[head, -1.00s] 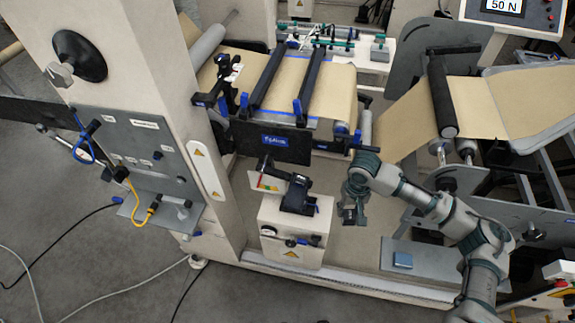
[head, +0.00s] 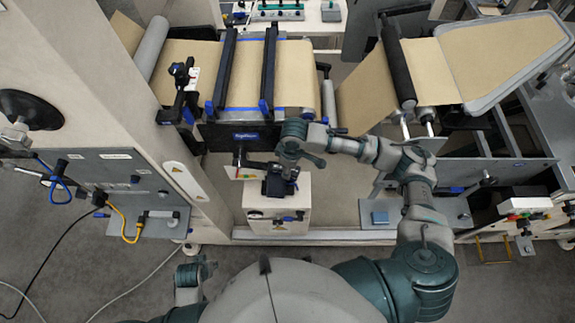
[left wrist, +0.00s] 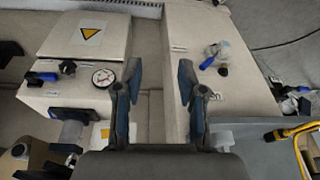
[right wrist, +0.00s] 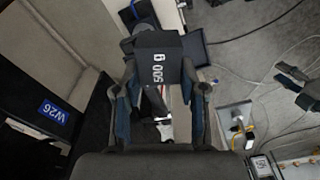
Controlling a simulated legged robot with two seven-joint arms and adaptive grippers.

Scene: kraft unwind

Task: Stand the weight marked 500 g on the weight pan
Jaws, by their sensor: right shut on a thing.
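The weight marked 500 g (right wrist: 158,64) is a dark block with white lettering in the right wrist view. My right gripper (right wrist: 160,88) is shut on it, with a finger on each side. In the head view my right gripper (head: 290,158) is above the white cabinet (head: 277,215), close to a black fixture (head: 279,184) on its top. The weight is hard to make out there. I cannot identify the weight pan for certain. My left gripper (left wrist: 158,85) is open and empty in the left wrist view, with the cabinet and the machine frame beyond it.
A tall machine column (head: 120,100) is to the left. A panel with blue and yellow cables (head: 112,185) is beside it.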

